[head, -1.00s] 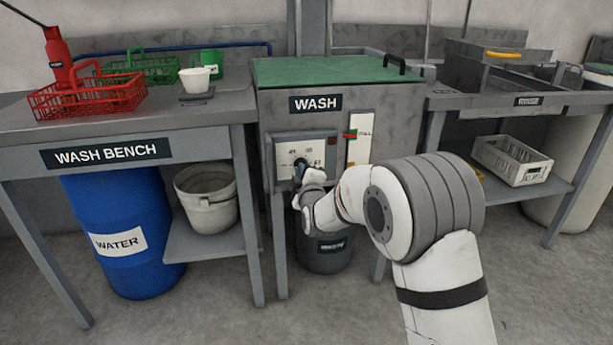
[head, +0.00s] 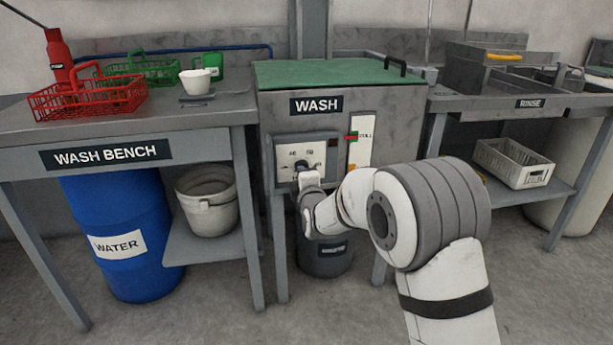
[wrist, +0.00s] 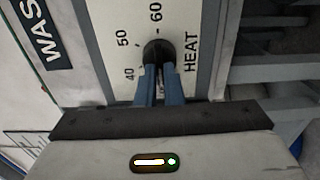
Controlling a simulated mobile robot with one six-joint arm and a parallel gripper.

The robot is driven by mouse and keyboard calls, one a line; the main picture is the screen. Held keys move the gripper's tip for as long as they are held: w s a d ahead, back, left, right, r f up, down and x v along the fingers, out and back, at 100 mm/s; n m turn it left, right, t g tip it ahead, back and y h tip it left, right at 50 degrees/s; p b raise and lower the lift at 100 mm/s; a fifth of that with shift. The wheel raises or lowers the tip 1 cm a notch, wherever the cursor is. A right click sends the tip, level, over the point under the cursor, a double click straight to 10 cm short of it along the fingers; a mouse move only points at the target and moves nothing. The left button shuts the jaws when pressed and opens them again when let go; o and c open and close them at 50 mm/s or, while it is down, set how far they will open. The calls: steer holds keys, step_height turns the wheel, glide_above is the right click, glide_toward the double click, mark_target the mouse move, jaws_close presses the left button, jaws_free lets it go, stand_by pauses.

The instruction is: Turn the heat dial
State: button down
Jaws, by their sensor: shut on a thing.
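The heat dial (wrist: 153,50) is a dark round knob on a pale plate with the marks 40, 50 and 60 and the word HEAT, in the wrist view. In the head view the dial plate (head: 290,158) is on the front of the grey WASH tank (head: 400,120). My gripper (wrist: 158,72) has its two blue fingers shut on the dial. In the head view my gripper (head: 303,168) is at the lower part of the plate, and my wrist hides much of the knob.
A red lever (head: 351,136) and a white gauge strip (head: 360,150) are right of the dial. The green lid (head: 330,72) covers the tank. A dark bin (head: 325,257) stands below. The wash bench (head: 200,130) is left and the rinse bench (head: 480,100) right.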

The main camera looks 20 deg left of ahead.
steer(key=shift+w+d+r, duration=0.3)
steer(key=shift+w+r, duration=0.05)
steer(key=shift+w, duration=0.05)
steer(key=c, duration=1.8)
jaws_free()
steer(key=shift+o, duration=0.6)
steer(key=o, duration=0.3)
steer(key=shift+s+d+f+p, duration=0.1)
steer(key=shift+s+d+p, duration=0.2)
steer(key=shift+s, duration=0.1)
steer(key=o, duration=0.4)
steer(key=p+v, duration=0.1)
steer(key=v, duration=0.5)
steer(key=shift+s+a+f+p, duration=0.15)
steer(key=shift+s+a+p, duration=0.1)
steer(key=shift+s+p, duration=0.15)
steer(key=shift+s+d, duration=0.15)
steer(key=shift+s, duration=0.2)
steer(key=shift+f, duration=0.1)
